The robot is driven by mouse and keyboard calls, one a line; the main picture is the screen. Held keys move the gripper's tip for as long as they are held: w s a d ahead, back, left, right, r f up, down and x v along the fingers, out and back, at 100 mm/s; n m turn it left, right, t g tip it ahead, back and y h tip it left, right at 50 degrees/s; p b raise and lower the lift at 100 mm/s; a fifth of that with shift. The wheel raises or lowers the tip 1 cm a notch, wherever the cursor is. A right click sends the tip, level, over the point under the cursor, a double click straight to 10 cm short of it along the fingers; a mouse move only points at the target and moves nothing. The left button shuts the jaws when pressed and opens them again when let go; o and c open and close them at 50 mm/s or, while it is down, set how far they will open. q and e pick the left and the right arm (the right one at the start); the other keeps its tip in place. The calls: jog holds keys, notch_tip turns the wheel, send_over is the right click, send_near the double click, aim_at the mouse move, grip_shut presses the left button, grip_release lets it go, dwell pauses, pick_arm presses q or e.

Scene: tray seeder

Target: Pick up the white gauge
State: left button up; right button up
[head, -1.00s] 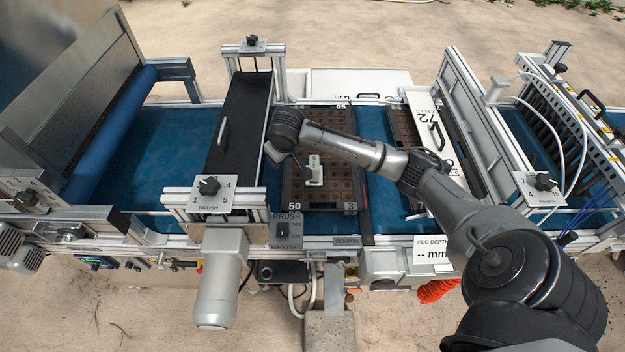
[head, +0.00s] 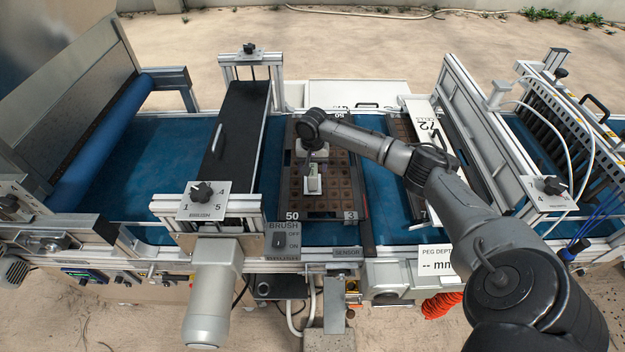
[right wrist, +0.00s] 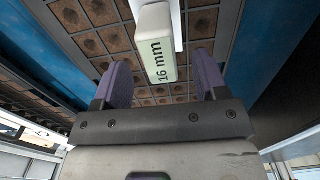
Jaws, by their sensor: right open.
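The white gauge (head: 314,184) stands on the brown-celled seed tray (head: 346,214) marked 50, on the blue belt. In the right wrist view the gauge (right wrist: 158,50) shows a pale face reading "16 mm". My right gripper (head: 313,167) is at the gauge's far side in the head view, partly hidden by its own wrist. In the right wrist view the open gripper (right wrist: 162,80) has its two purple-lined fingers apart, with the gauge ahead, in line with the gap. I cannot tell whether they touch it. My left gripper is not in view.
A black brush unit (head: 240,130) spans the belt left of the tray. Bare blue belt (head: 379,185) lies between the trays.

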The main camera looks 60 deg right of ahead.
jog(key=shift+f+b, duration=0.55)
jog(key=shift+f, duration=2.4)
jog(key=c, duration=1.1)
jog(key=shift+r, duration=0.1)
jog(key=shift+r, duration=0.1)
